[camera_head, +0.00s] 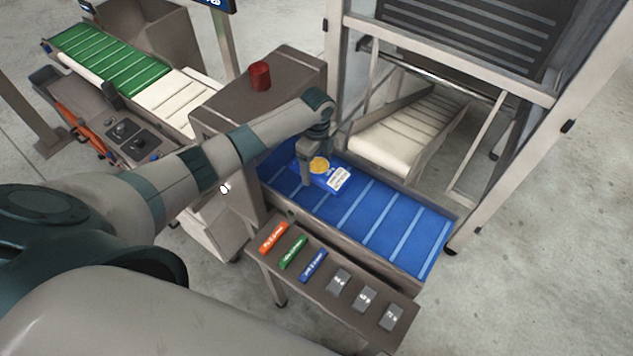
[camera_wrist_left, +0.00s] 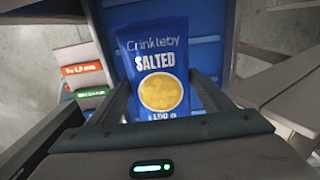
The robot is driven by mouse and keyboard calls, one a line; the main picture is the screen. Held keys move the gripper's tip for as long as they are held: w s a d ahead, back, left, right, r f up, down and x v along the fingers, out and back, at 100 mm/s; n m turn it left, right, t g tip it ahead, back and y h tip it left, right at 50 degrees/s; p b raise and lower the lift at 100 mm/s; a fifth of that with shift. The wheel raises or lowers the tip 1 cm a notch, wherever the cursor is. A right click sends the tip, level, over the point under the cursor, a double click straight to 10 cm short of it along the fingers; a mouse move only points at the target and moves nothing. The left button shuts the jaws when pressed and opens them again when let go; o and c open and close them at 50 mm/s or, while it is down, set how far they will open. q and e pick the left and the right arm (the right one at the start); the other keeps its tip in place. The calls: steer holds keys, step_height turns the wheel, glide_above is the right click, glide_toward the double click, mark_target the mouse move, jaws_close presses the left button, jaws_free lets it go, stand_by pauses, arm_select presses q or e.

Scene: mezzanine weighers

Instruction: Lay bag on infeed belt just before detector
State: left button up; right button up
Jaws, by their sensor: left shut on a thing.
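The bag is a blue "Crinkleby Salted" crisp packet with a yellow disc (camera_head: 338,179). In the head view it is at the upper-left end of the blue infeed belt (camera_head: 400,222), close to the grey detector housing (camera_head: 222,100). My left gripper (camera_head: 308,170) is shut on the bag. The left wrist view shows the bag (camera_wrist_left: 155,62) between the two dark fingers, face up, with the blue belt behind it. I cannot tell whether the bag touches the belt. My right gripper is not in view.
A red cylinder (camera_head: 259,76) stands on the housing. A side shelf (camera_head: 325,292) with orange, green and blue labelled pieces and grey blocks runs along the belt's near side. A white slatted chute (camera_head: 395,140) lies behind. The belt's lower-right part is clear.

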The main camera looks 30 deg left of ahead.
mark_target(317, 172)
arm_select(q)
steer(key=shift+f+b, duration=1.15)
steer(key=shift+f, duration=0.45)
steer(key=shift+f+b, duration=1.8)
steer(key=shift+f, duration=0.05)
steer(key=shift+f, duration=0.1)
steer(key=o, duration=1.2)
steer(key=shift+o, duration=0.2)
